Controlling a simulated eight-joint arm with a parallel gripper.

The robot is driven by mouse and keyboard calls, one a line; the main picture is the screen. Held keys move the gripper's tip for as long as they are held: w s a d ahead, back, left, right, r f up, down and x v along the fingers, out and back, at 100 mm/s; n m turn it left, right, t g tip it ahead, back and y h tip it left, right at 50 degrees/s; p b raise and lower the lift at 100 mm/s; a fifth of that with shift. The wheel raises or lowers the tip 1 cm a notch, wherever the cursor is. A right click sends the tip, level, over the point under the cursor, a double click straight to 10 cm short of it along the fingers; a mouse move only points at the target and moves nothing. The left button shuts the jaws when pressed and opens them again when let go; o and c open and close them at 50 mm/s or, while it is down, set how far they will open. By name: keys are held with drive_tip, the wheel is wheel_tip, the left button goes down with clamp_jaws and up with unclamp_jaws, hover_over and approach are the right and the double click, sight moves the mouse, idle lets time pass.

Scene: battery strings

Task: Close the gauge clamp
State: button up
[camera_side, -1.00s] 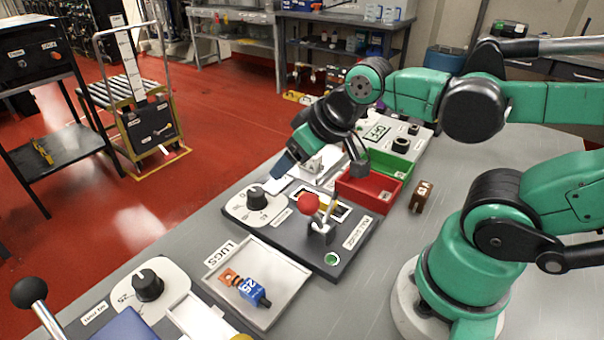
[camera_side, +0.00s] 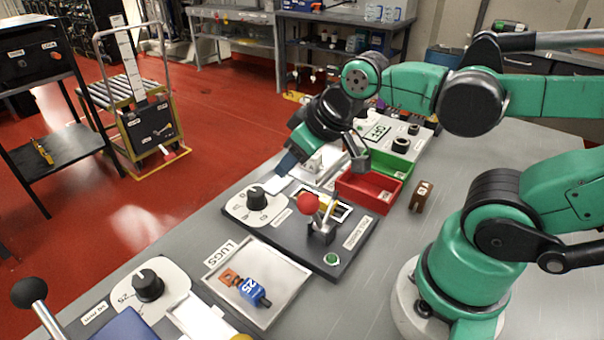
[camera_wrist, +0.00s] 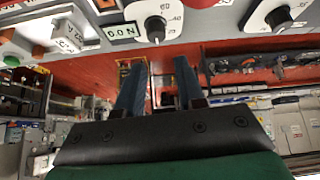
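The gauge clamp (camera_side: 323,228) is a small metal toggle on the dark pull gauge plate (camera_side: 345,256). Its lever ends in a red ball (camera_side: 308,203) and leans up and to the left in the side view. My gripper (camera_side: 286,162) is above and behind the plate's far end, apart from the red ball. In the wrist view my gripper (camera_wrist: 158,84) has its two blue fingers spread with nothing between them. The gauge display (camera_wrist: 121,32) there reads 0.0 N. A red shape at that view's top edge may be the ball; it is cut off.
A dial (camera_side: 256,194) stands left of the clamp, and a green button (camera_side: 331,259) is at the plate's near corner. Red (camera_side: 371,190) and green (camera_side: 388,164) bins sit behind.

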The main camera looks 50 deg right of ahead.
drive_tip(key=a+n, duration=0.1)
drive_tip(key=n, duration=0.1)
drive_tip(key=a+r+n+g, duration=0.1)
drive_tip(key=n, duration=0.1)
drive_tip(key=s+a+r+n+g, duration=0.1)
drive_tip(key=a+n, duration=0.1)
drive_tip(key=shift+r+y, duration=0.2)
drive_tip(key=shift+y, duration=0.2)
clamp_jaws()
drive_tip(key=s+a+r+n+g, duration=0.3)
drive_tip(key=a+r+n+g, duration=0.1)
drive_tip(key=n, duration=0.4)
wheel_tip(320, 180, down, 10)
drive_tip(key=a+n, duration=0.1)
drive_tip(key=a, duration=0.1)
drive_tip(key=shift+s+d+r, duration=0.1)
drive_tip(key=shift+d+r, duration=0.1)
drive_tip(key=shift+d, duration=0.5)
drive_tip(key=shift+s+d+r, duration=0.1)
drive_tip(key=shift+d+r, duration=0.05)
drive_tip(key=shift+d, duration=0.6)
drive_tip(key=shift+d+r, duration=0.2)
drive_tip(key=shift+d, duration=0.5)
drive_tip(key=shift+d+r+y, duration=0.2)
drive_tip(key=shift+d+y, duration=0.15)
drive_tip(key=shift+y, duration=0.05)
